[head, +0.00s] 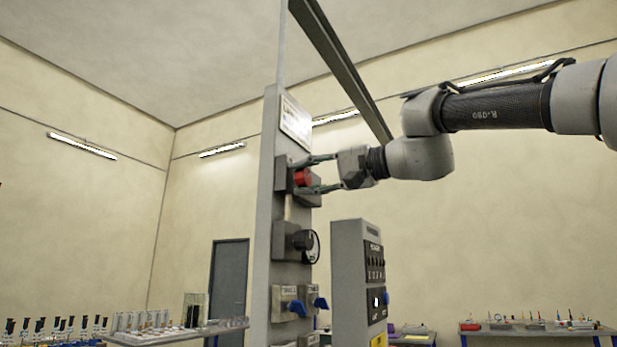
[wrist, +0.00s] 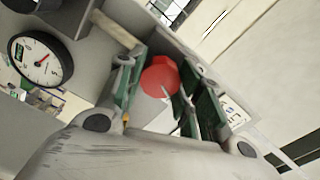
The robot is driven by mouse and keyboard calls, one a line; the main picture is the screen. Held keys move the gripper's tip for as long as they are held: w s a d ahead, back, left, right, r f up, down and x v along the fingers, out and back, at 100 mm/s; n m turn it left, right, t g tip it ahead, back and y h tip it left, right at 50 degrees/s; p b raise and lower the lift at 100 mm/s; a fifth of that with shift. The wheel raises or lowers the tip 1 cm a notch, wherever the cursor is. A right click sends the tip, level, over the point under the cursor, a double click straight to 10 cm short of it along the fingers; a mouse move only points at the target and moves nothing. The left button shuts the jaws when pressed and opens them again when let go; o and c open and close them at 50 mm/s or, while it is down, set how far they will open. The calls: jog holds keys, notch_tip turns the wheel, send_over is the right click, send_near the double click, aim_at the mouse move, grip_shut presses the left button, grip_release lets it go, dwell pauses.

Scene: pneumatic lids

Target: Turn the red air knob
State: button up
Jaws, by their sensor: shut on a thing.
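The red air knob (head: 302,178) sits on a dark block on the upper part of a tall grey panel (head: 265,215). My gripper (head: 316,175) reaches it from the right, with one finger above and one below the knob. In the wrist view the red knob (wrist: 159,77) lies between the two green-padded fingers of my gripper (wrist: 160,92). The fingers are shut on the knob; its far side and the exact contact on each side are partly hidden.
A round gauge (wrist: 41,60) is mounted below the knob. Blue-handled valves (head: 297,307) sit lower on the panel. A grey control box (head: 348,275) stands to the right. A shelf with glassware (head: 170,333) is at lower left, and a bench (head: 540,330) is at far right.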

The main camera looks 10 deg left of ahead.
jog(key=shift+m, duration=2.2)
jog(key=o, duration=1)
jog(key=shift+d, duration=0.1)
jog(key=v, duration=1.2)
